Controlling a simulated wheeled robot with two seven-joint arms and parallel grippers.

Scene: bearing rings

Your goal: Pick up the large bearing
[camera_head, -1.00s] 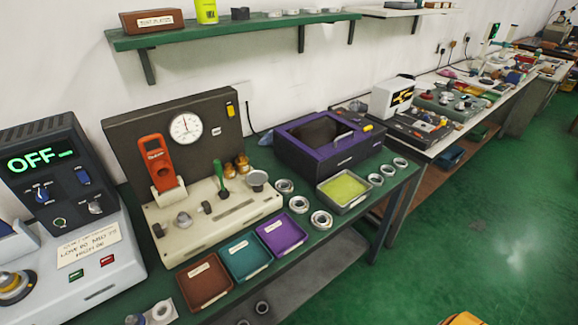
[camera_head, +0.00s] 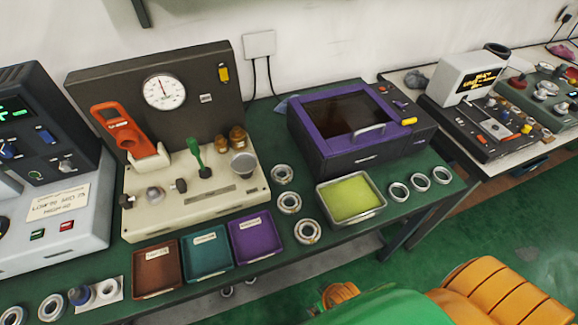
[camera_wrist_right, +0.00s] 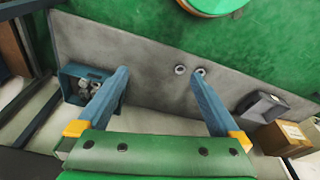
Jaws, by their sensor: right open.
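Three steel bearings stand in a row left of the yellow-green tray in the head view: a back one (camera_head: 282,174), a middle one (camera_head: 289,203) and a front one (camera_head: 307,232). The front one looks largest, partly because it is nearest. Three thinner rings (camera_head: 420,183) lie right of the tray. My right gripper (camera_wrist_right: 161,74) is open and empty in the right wrist view, above a grey lower shelf. Two small rings (camera_wrist_right: 181,70) lie on that shelf, one close to the right fingertip in the picture. My left gripper is not in view.
The yellow-green tray (camera_head: 351,199) stands between the rows. Brown, teal and purple trays (camera_head: 256,237) line the front edge. A gauge stand (camera_head: 196,193) and a purple-black box (camera_head: 352,130) stand behind. More rings (camera_head: 52,307) lie at the lower left.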

